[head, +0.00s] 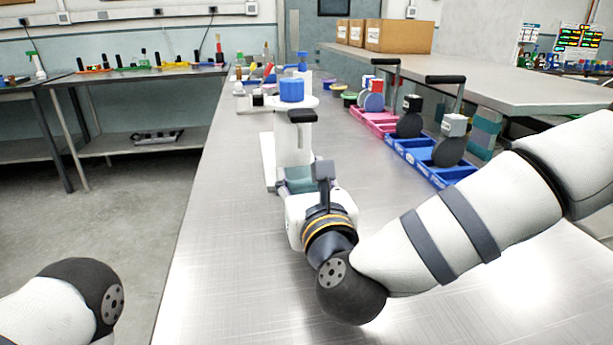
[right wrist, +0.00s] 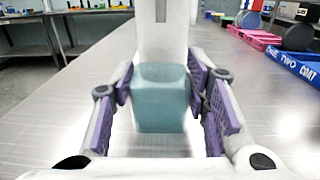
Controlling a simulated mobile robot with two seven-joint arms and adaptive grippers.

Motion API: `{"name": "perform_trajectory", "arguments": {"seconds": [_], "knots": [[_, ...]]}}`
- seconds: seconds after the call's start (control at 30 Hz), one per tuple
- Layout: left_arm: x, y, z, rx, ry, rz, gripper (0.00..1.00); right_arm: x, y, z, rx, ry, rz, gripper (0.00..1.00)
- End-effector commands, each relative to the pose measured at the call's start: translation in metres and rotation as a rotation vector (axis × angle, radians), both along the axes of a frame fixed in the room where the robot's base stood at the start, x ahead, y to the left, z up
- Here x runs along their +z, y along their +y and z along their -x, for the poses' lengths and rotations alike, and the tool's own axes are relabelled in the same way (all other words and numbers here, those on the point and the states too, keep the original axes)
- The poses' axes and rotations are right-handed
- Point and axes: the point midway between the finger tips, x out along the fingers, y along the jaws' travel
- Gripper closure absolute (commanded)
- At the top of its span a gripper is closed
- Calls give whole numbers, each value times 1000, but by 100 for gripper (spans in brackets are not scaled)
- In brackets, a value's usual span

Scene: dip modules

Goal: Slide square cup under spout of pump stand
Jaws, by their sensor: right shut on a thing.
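The square cup (right wrist: 160,105) is teal and stands upright on the metal table, between the purple-padded fingers of my right gripper (right wrist: 160,88). My right gripper is shut on it. In the head view the cup (head: 299,181) shows just beyond the right gripper (head: 305,194), partly hidden by it. The white pump stand (head: 292,146) rises right behind the cup, with a blue container on top and a black part jutting toward me above the cup. I cannot tell whether the cup touches the stand. In the wrist view the white column (right wrist: 162,35) stands directly behind the cup. My left gripper is out of view.
Blue trays (head: 425,160) and a pink tray (head: 373,121) with black-handled modules stand to the right. Small bottles and tools crowd the far end of the table. The table's left edge runs left of the stand. The near left tabletop (head: 230,260) is clear.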

Motion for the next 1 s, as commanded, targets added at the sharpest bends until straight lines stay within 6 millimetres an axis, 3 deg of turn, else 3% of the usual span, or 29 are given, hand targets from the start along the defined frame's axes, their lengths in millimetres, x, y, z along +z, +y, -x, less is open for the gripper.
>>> {"name": "perform_trajectory", "arguments": {"seconds": [0.07,0.1,0.2,0.47,0.57,0.8,1.0], "knots": [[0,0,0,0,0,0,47,0,0,0,0,-1,1,84],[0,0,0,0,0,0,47,0,0,0,0,-1,1,51],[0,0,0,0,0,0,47,0,0,0,0,0,1,34],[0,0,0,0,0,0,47,0,0,0,0,0,1,34],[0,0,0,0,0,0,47,-1,-2,9,1,1,0,34],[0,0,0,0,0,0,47,-1,-16,71,3,5,0,34],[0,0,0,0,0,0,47,0,-24,109,2,1,0,34]]}}
